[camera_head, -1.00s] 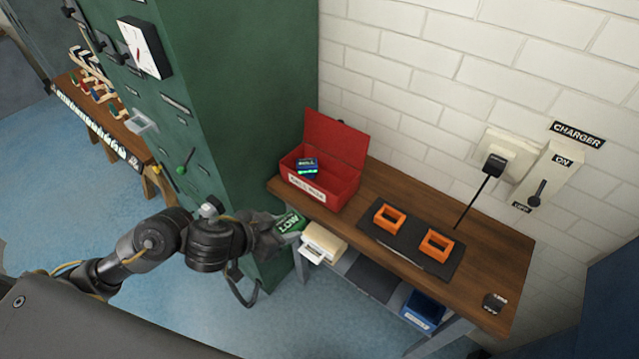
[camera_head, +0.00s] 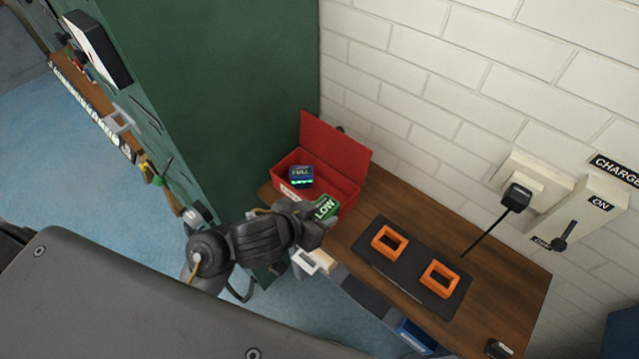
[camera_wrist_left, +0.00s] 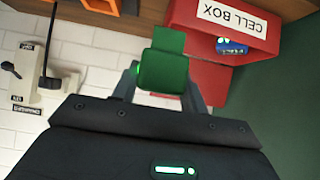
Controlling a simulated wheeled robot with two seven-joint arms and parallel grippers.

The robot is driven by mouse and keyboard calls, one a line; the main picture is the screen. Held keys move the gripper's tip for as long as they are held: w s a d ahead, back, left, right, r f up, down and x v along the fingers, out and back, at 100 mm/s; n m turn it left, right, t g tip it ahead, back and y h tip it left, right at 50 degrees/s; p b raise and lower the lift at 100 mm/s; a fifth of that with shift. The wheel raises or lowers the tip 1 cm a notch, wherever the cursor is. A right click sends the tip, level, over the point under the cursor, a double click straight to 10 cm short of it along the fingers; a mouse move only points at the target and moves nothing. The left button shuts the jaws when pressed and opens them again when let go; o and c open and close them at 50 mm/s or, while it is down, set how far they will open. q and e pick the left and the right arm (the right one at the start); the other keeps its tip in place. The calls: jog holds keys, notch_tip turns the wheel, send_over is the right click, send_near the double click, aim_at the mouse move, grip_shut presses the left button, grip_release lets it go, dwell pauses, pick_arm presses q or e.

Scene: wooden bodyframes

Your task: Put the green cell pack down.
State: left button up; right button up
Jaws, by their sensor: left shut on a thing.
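My left gripper (camera_head: 318,224) is shut on the green cell pack (camera_head: 326,206), which reads "LOW". In the head view the pack overlaps the front right part of the open red cell box (camera_head: 346,193); I cannot tell its exact height. In the left wrist view the green pack (camera_wrist_left: 165,68) sits between the fingers, with the red box wall (camera_wrist_left: 195,12) labelled "CELL BOX" beyond it. A blue cell pack (camera_head: 301,174) with green lights is in the left part of the box and partly shows in the wrist view (camera_wrist_left: 232,47). My right gripper is not in view.
The wooden bench (camera_head: 500,277) carries a black mat (camera_head: 412,268) with two empty orange frames (camera_head: 390,243) (camera_head: 439,280). A black plug (camera_head: 516,196) with a cable and a charger switch (camera_head: 566,236) are on the wall. A green cabinet (camera_head: 215,100) stands left of the box.

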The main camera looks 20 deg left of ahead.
aim_at(322, 204)
pick_arm(q)
jog(key=w, duration=0.1)
jog(key=w+f, duration=0.1)
jog(key=w+f+b, duration=0.1)
jog(key=w, duration=0.1)
jog(key=shift+a, duration=0.3)
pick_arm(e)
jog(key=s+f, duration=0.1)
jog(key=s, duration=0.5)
pick_arm(q)
jog(key=w+f+b, duration=0.2)
jog(key=w+f, duration=0.1)
jog(key=w+a+f+b, duration=0.1)
jog(key=w+f+b, duration=0.1)
jog(key=w+f, duration=0.1)
jog(key=w+f+b, duration=0.2)
jog(key=f, duration=0.2)
jog(key=shift+w+a+b, duration=0.3)
jog(key=shift+w+a, duration=0.1)
jog(key=shift+f, duration=0.35)
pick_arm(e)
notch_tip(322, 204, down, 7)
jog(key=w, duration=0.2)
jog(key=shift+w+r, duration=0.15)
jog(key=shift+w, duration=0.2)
